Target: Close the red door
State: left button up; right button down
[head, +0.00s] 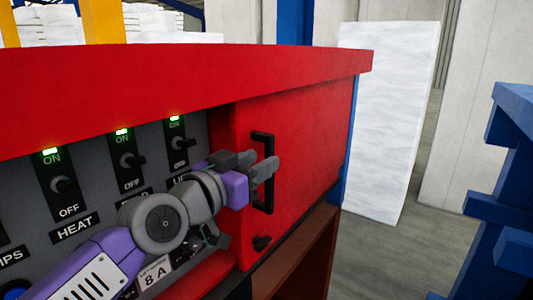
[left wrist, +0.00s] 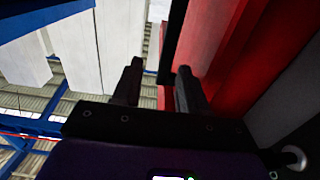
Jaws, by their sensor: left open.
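The red door (head: 310,135) is at the right end of the red panel housing, with a vertical black handle (head: 268,185) near its left edge. I cannot tell whether the door is fully shut. My left gripper (head: 264,168) is open at the handle's middle, its fingers pointing right across it. In the left wrist view, the black handle (left wrist: 174,38) shows just ahead, between the lines of the two open fingers (left wrist: 158,84) and closer to the right one. The red door surface (left wrist: 215,40) lies to the right. Contact is unclear. My right gripper is out of view.
A grey switch panel (head: 95,170) with several switches and green lights is left of the door. A white block (head: 390,120) stands behind at right, and blue steps (head: 505,200) at far right.

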pick_arm(q)
jog(key=x, duration=0.3)
jog(key=shift+w+f, duration=0.25)
jog(key=shift+w, duration=0.25)
jog(key=shift+w+f, duration=0.15)
jog(key=shift+w, duration=0.2)
jog(key=c, duration=0.3)
jog(key=shift+d, duration=0.1)
grip_shut()
